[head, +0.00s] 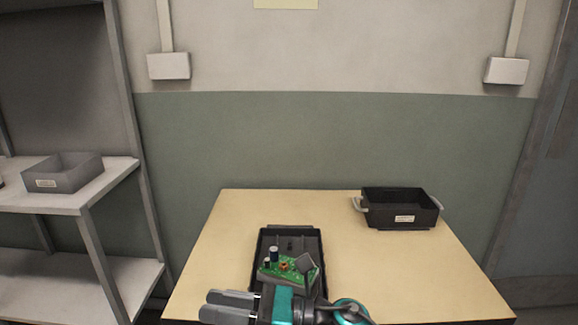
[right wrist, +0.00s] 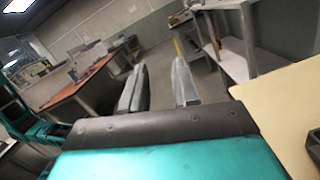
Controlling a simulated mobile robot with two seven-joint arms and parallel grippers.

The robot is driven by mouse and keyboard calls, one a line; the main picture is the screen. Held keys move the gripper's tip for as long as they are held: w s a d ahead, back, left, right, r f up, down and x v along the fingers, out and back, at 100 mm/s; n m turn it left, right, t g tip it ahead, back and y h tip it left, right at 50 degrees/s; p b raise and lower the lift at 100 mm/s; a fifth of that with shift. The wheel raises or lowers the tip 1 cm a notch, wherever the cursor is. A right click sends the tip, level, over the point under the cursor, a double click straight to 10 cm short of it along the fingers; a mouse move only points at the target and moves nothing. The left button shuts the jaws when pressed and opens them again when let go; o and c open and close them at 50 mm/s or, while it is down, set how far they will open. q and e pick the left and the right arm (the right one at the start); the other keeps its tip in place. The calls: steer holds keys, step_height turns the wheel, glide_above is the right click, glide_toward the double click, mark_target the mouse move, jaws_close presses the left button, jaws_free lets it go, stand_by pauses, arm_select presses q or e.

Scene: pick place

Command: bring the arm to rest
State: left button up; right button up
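My right gripper (head: 208,303) is at the bottom of the head view, in front of the black tray (head: 256,262), with its fingers pointing left. In the right wrist view its two grey fingers (right wrist: 160,72) stand apart with nothing between them. A green circuit board (head: 275,273) with several small parts on it lies in the black tray on the table. My gripper and wrist cover the front of the tray. My left gripper is in neither view.
The tan table (head: 375,285) is bare to the right of the tray. A black bin (head: 400,211) with grey handles stands at its back right. A shelf unit (head: 100,190) with a grey bin (head: 66,178) stands at the left. A wall (head: 330,140) is behind the table.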

steer(key=w+d+f+m+t+h, duration=0.1)
steer(key=d+f+m+t+h, duration=0.6)
steer(key=m, duration=1)
steer(key=w+d+f+m+t+h, duration=0.1)
steer(key=d+f+m+t+h, duration=0.25)
steer(key=d+m+t, duration=0.9)
steer(key=s+d+f+m+g+h, duration=0.7)
steer(key=s+f+m, duration=0.5)
steer(key=m, duration=0.6)
steer(key=s+d+g+p, duration=0.1)
steer(key=g, duration=0.1)
steer(key=shift+d+f+g, duration=0.2)
steer(key=shift+g, duration=0.15)
steer(key=shift+s, duration=0.1)
